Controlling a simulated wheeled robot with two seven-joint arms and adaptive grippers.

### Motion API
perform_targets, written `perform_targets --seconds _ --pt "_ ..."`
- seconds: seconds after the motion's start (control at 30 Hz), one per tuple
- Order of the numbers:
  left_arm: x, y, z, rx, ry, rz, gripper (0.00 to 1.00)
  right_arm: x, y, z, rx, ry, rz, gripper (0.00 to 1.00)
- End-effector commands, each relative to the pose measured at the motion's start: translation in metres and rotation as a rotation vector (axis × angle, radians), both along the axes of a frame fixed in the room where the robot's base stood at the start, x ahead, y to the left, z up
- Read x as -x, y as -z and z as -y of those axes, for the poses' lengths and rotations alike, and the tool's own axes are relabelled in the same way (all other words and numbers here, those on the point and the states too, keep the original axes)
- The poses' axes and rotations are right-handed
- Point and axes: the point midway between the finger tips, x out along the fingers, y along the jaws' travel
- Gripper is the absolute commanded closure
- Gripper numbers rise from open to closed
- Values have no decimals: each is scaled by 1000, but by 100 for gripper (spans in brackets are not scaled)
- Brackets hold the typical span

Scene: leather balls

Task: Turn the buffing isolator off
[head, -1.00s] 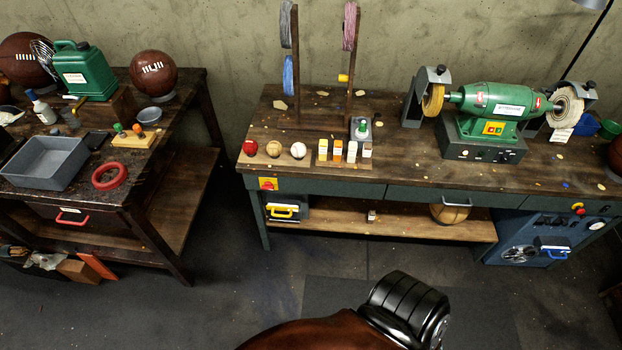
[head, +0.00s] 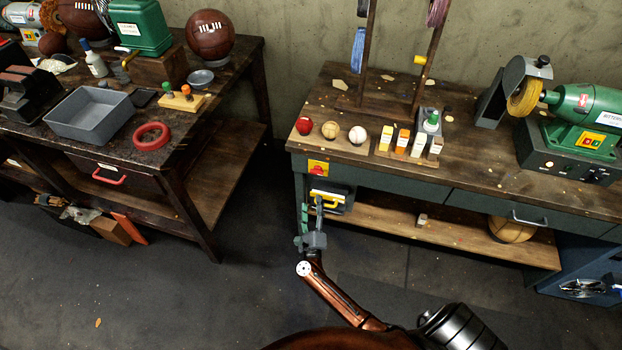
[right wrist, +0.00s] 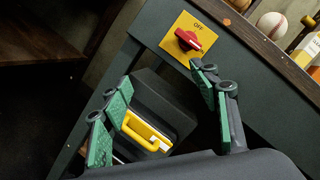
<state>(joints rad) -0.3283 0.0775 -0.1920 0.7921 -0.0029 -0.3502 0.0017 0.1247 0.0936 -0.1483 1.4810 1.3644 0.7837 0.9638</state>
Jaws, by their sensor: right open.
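The isolator is a red rotary knob on a yellow plate (head: 318,168), on the front left end of the right workbench. In the right wrist view the knob (right wrist: 188,40) has its white-marked end toward the lower right, away from the word OFF above it. My right gripper (head: 311,215) is below the plate in the head view, apart from it. In the right wrist view its green-padded fingers (right wrist: 160,80) are spread and empty, with the knob just beyond the right fingertip. My left gripper is not in view.
A dark box with a yellow handle (head: 326,199) sits just under the isolator, behind the fingers in the wrist view. The bench top (head: 340,105) holds balls, small bottles and the green buffing machine (head: 590,110). Another table (head: 190,130) stands left, with open floor between.

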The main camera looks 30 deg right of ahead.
Motion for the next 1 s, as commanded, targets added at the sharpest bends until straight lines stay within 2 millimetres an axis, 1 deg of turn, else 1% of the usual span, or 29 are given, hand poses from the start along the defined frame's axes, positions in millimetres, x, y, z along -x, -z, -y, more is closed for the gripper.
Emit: perform_targets --seconds 0.03,0.1,0.2,0.3,0.37,0.47,0.8,1.0 --pt "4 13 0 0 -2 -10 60 -9 -16 4 -155 53 121 45" --pt "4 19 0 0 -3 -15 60 -15 -38 9 -360 117 265 45" --pt "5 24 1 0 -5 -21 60 -19 -57 9 -577 175 405 45" --pt "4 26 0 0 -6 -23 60 -21 -65 7 -702 206 478 45" --pt "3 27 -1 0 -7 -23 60 -23 -68 7 -739 214 499 45" --pt "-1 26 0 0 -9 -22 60 -28 -69 13 -758 218 509 45" --pt "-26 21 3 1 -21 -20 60 -62 -68 52 -752 216 506 45" --pt "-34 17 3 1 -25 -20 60 -71 -69 64 -753 217 505 45"
